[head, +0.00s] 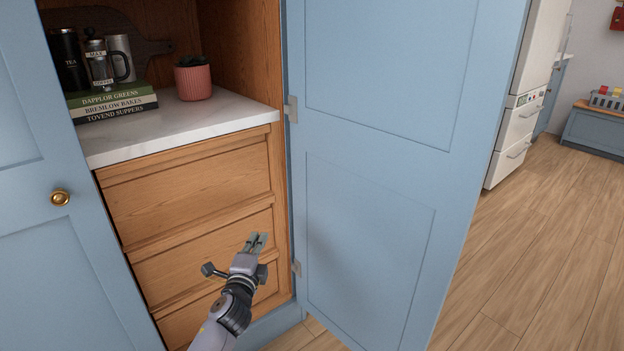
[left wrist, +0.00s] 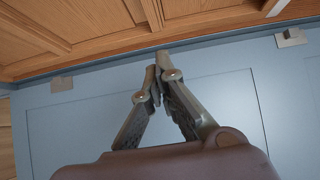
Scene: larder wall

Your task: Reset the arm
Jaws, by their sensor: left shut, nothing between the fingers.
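My left gripper (head: 257,240) is in the lower middle of the head view, in front of the wooden drawers (head: 190,200) and left of the open blue door (head: 375,160). Its fingers are shut with nothing between them. In the left wrist view the fingertips of my left gripper (left wrist: 160,62) meet in front of the blue door (left wrist: 240,85), with the wooden drawer fronts above. I cannot tell whether the gripper touches anything. My right gripper is not in view.
Another blue door (head: 80,230) with a brass knob (head: 60,197) is at the left. The marble shelf (head: 200,125) holds stacked books (head: 112,103), a press, cups and a potted plant (head: 193,78). Open wooden floor (head: 540,240) lies at the right, past the open door.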

